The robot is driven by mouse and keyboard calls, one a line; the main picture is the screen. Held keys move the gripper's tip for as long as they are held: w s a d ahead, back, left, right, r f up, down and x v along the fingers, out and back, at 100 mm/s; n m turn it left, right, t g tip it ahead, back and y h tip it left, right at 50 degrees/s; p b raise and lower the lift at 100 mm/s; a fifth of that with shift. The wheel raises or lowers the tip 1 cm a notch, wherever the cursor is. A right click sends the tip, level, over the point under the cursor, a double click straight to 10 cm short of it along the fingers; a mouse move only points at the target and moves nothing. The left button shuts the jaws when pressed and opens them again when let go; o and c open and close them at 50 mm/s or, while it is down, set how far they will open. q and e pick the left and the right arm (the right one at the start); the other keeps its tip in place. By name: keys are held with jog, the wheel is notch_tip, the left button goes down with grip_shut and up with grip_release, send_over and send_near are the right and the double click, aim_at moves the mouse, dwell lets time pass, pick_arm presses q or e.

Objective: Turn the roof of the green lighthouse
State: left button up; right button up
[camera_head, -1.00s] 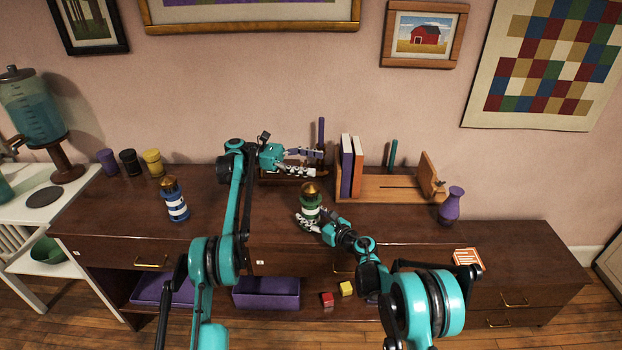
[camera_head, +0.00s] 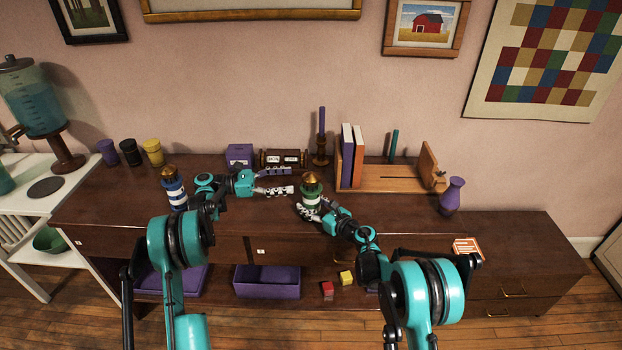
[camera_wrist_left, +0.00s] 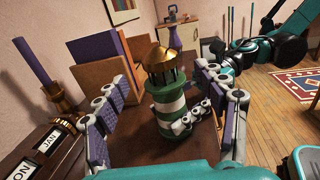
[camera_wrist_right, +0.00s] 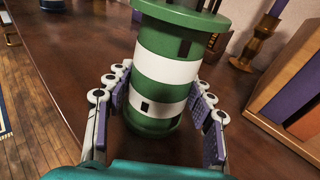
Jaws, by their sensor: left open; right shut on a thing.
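The green lighthouse (camera_head: 312,197) stands upright on the brown cabinet top (camera_head: 385,212), with green and white bands and a gold roof (camera_head: 311,178). My right gripper (camera_head: 310,212) is shut on its lower body; the right wrist view shows fingers on both sides of the banded tower (camera_wrist_right: 165,68). My left gripper (camera_head: 291,180) is open, just left of the lighthouse at about roof height. In the left wrist view its fingers spread wide, with the gold roof (camera_wrist_left: 160,60) beyond and between them, apparently untouched. The roof is cut off in the right wrist view.
A blue-striped lighthouse (camera_head: 174,190) stands left, beside my left arm. Behind are a purple box (camera_head: 239,154), a calendar-block holder (camera_head: 283,158), a candlestick (camera_head: 321,140) and a wooden book rack (camera_head: 385,183). A purple vase (camera_head: 452,195) stands right.

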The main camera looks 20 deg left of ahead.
aim_at(311, 178)
pick_arm(q)
jog(key=x, duration=0.8)
jog(key=shift+d, duration=0.1)
jog(key=c, duration=1.2)
